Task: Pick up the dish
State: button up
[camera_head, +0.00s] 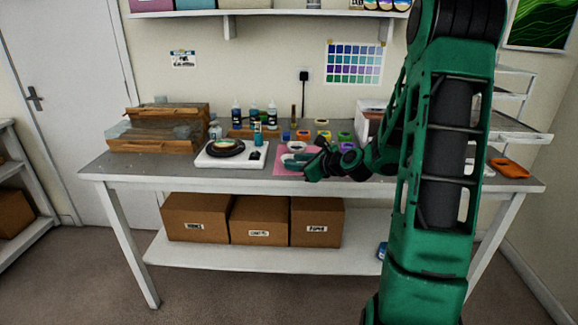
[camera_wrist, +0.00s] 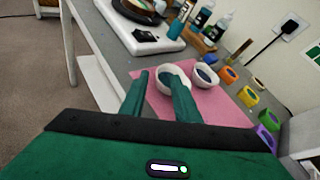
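Two small white dishes stand on a pink mat (camera_wrist: 222,112) on the table. The nearer dish (camera_wrist: 161,82) is by my fingers; the other dish (camera_wrist: 205,77) stands to its right with dark blue contents. In the head view, a white dish (camera_head: 296,146) shows near my gripper (camera_head: 308,166), which is low over the mat. In the wrist view my gripper (camera_wrist: 158,80) has its fingers apart. The left finger is outside the nearer dish; the right finger overlaps its opening and hides part of it. Whether either finger touches it I cannot tell.
A white scale (camera_head: 230,154) with a dark round thing on it stands left of the mat. Bottles (camera_head: 254,112) stand behind it. Several coloured cups (camera_head: 344,136) stand right of the mat. A wooden-based stack (camera_head: 155,130) is at the left. The table's front edge is close to my gripper.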

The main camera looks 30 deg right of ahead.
jog(key=shift+x, duration=2.75)
jog(key=shift+s+a, duration=0.1)
grip_shut()
